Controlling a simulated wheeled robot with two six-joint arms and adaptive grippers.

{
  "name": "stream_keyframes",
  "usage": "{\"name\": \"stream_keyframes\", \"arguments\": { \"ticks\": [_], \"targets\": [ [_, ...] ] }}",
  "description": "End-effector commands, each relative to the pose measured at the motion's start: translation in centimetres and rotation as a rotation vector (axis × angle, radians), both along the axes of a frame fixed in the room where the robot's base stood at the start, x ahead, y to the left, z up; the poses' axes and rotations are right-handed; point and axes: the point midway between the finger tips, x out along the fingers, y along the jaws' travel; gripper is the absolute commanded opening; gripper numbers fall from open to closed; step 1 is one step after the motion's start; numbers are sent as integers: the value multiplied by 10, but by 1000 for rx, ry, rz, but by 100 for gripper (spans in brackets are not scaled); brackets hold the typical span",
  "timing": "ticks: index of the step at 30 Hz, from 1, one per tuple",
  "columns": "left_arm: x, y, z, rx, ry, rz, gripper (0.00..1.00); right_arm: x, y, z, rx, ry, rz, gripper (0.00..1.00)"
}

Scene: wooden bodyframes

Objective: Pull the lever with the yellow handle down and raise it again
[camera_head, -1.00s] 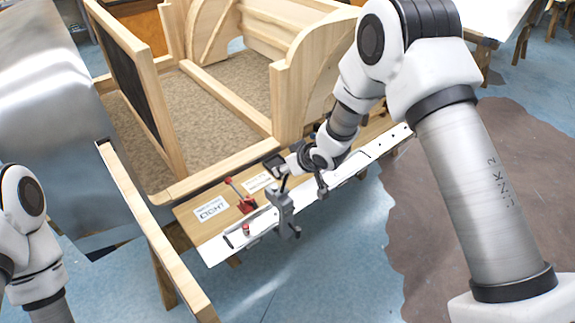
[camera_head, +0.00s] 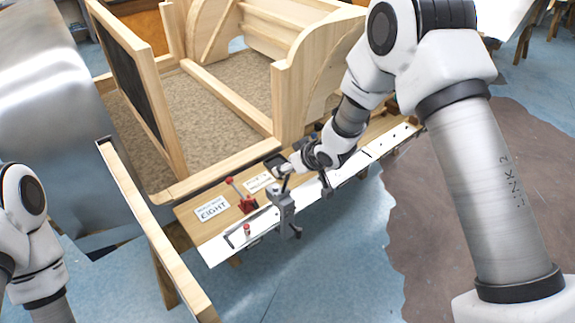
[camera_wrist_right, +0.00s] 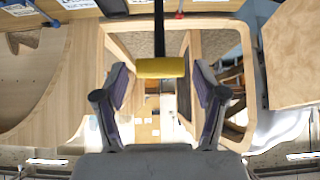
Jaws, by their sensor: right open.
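In the right wrist view, the yellow handle (camera_wrist_right: 160,67) is a short horizontal bar on a dark stem that runs to the top of the picture. My right gripper (camera_wrist_right: 160,82) is open. Its two fingers stand to the left and right of the handle, with gaps visible on both sides. In the head view, my right arm reaches down to the board with the levers; its wrist hides the yellow handle there. My left arm shows at the left edge, its gripper out of view.
A wooden board with a white strip (camera_head: 218,251) carries a red lever (camera_head: 242,196), grey fittings (camera_head: 286,214) and labels such as EIGHT (camera_head: 211,210). A wooden frame (camera_head: 222,100) stands behind it. A wooden rail (camera_head: 150,225) runs at the left. Blue floor is clear in front.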

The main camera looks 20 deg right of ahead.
Motion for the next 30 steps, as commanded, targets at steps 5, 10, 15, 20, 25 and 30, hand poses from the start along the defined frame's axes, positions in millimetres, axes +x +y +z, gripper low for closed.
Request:
{"name": "stream_keyframes", "arguments": {
  "ticks": [5,10,15,20,25,30],
  "targets": [
    [0,0,0,0,0,0,45,-28,-10,35,3,-3,-2,71],
    [0,0,0,0,0,0,45,-53,-19,63,2,-2,-1,71],
    [0,0,0,0,0,0,45,-64,-23,75,1,-2,1,71],
    [0,0,0,0,0,0,45,-64,-23,75,1,-1,1,71],
    [0,0,0,0,0,0,45,-64,-23,75,1,-1,1,71],
    [0,0,-2,0,0,0,45,-66,-23,66,0,14,1,71]
  ]
}}
